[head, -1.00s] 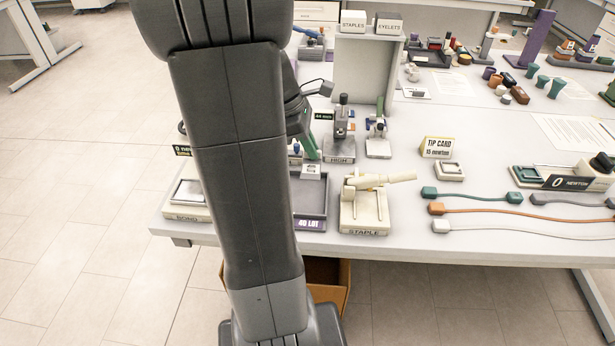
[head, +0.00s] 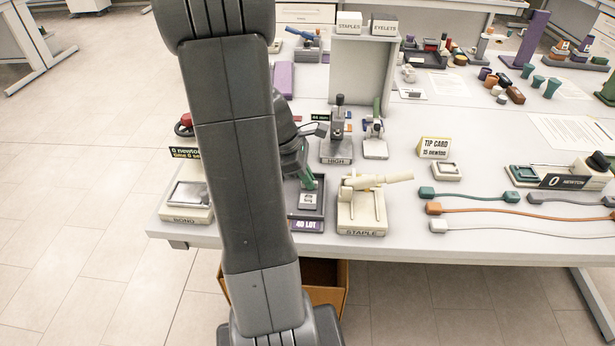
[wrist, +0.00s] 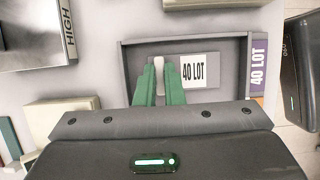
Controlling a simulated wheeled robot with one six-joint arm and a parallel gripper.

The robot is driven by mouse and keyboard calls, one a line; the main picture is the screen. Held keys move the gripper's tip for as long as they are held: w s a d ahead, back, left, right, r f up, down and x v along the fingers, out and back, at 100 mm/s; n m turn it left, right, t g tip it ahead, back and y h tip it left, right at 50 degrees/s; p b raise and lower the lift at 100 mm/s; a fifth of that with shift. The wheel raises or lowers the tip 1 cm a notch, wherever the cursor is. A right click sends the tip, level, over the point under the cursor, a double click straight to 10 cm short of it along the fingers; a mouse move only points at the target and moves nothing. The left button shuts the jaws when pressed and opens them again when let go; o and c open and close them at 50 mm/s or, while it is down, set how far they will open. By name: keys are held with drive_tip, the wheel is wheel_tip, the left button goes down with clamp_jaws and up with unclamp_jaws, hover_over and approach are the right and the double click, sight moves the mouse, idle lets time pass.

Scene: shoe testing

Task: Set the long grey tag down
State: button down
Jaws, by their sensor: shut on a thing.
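My gripper (wrist: 160,72) has green fingers shut on a pale grey piece (wrist: 158,63), which I take to be part of the long grey tag. A white card printed "40 LOT" (wrist: 200,70) lies right beside the fingers. Both are within the outline of the dark grey tray (wrist: 128,58), which has a purple "40 LOT" label on its edge. In the head view my gripper (head: 306,181) is low over the tray (head: 321,208), with the white printed face (head: 308,200) just below the fingers. I cannot tell whether the tag touches the tray floor.
The cream "STAPLE" fixture (head: 361,212) stands just right of the tray. The "BOND" fixture (head: 187,200) is to its left, and the "HIGH" fixture (head: 336,148) is behind it. The table's front edge is close in front of the tray.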

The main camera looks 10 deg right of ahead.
drive_tip(key=c, duration=1.5)
unclamp_jaws()
drive_tip(key=shift+f, duration=0.15)
drive_tip(key=shift+c, duration=0.2)
drive_tip(key=v, duration=1.2)
drive_tip(key=shift+p, duration=0.4)
drive_tip(key=shift+o, duration=0.4)
drive_tip(key=shift+a, duration=0.1)
